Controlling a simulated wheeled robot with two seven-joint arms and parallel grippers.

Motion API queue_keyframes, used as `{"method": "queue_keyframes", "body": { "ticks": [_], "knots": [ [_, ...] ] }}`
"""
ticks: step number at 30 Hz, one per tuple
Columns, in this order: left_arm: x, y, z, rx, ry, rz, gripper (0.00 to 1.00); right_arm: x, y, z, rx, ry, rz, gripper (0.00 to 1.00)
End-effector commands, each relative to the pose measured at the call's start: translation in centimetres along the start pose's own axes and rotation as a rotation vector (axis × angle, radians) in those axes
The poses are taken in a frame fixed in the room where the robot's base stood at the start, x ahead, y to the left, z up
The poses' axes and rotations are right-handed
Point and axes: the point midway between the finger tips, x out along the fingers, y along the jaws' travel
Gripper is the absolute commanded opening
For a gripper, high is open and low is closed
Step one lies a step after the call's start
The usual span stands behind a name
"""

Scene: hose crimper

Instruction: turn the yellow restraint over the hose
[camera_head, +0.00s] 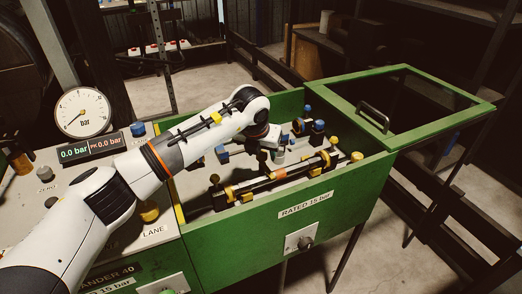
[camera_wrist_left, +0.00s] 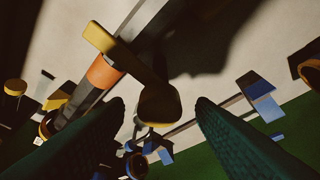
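A black hose (camera_head: 292,172) with an orange band lies lengthwise in the green crimper tub; the hose also shows in the left wrist view (camera_wrist_left: 128,38). A yellow restraint (camera_wrist_left: 122,54) appears in the left wrist view as a bar crossing in front of the hose near the orange band. Its rounded end (camera_wrist_left: 160,104) lies between my fingertips, with gaps on both sides. My left gripper (camera_head: 275,153) is over the tub, behind the hose; its two dark green fingers (camera_wrist_left: 160,106) are apart. In the head view I cannot pick out the restraint clearly. My right gripper is not in view.
The green tub (camera_head: 300,215) has its windowed lid (camera_head: 440,88) swung open to the right. Blue-capped fittings (camera_head: 315,125) stand behind the hose. A pressure gauge (camera_head: 83,113) and a display reading 0.0 bar (camera_head: 90,148) sit on the left panel, beside my left arm.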

Motion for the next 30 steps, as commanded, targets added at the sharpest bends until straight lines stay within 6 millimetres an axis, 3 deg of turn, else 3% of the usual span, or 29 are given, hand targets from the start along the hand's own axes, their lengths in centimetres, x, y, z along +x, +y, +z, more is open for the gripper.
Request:
{"method": "queue_keyframes", "body": {
  "ticks": [5, 8, 21, 30],
  "knots": [
    [-0.4, 0.0, 0.0, 0.001, -0.001, 0.000, 0.50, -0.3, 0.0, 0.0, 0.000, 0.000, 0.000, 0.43],
    [-1.6, 0.0, -0.1, 0.001, 0.000, 0.000, 0.50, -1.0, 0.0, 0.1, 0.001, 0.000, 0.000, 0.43],
    [-10.3, -0.1, -0.1, 0.001, 0.001, -0.001, 0.50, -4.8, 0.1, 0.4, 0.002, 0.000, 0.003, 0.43],
    [-12.0, 0.0, 0.0, 0.001, -0.001, 0.000, 0.50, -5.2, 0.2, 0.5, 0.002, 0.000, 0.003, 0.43]
  ]
}}
